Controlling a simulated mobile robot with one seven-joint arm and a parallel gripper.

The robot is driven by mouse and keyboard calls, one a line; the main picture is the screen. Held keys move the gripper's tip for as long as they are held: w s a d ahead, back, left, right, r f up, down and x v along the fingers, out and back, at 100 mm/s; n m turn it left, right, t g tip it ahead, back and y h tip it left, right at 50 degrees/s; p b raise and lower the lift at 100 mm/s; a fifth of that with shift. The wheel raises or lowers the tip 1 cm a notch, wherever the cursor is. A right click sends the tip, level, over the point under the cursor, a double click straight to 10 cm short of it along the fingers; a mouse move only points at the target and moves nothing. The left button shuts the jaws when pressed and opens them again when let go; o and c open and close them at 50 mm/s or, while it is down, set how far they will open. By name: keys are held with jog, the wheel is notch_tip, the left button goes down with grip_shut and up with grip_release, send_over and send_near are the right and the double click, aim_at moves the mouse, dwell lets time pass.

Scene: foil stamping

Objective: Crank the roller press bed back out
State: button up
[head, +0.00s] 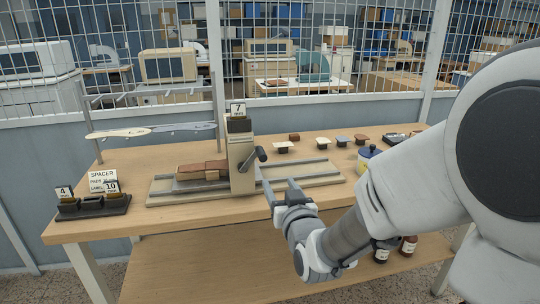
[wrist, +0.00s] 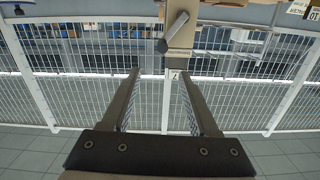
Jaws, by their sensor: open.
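The roller press (head: 241,165) stands on the wooden table, a beige upright housing with a "7" tag on top. Its dark crank (head: 256,157) is on the right face; the crank handle also shows in the wrist view (wrist: 174,32), at top centre. The press bed (head: 190,184) carries brown blocks (head: 203,170) to the left of the housing, their right end against or partly under it. Bare rails (head: 305,174) run out to the right. My gripper (head: 281,186) is open and empty in front of the rails, apart from the crank. In the wrist view my gripper (wrist: 160,75) points toward the crank.
A spacer and label rack (head: 93,205) sits at the table's left front. A wire stand (head: 150,95) is behind it. Several stamps (head: 283,147) and a blue-lidded jar (head: 366,157) are at the back right. Bottles (head: 408,245) stand on the lower shelf. A mesh fence is behind.

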aim_at(263, 158)
jog(key=shift+t, duration=0.3)
jog(key=x, duration=1.2)
jog(key=f+x, duration=0.1)
jog(key=x, duration=0.5)
jog(key=shift+w+a+p, duration=0.15)
jog(key=shift+a+p, duration=0.15)
jog(key=shift+a, duration=0.1)
grip_shut()
dwell(0.5)
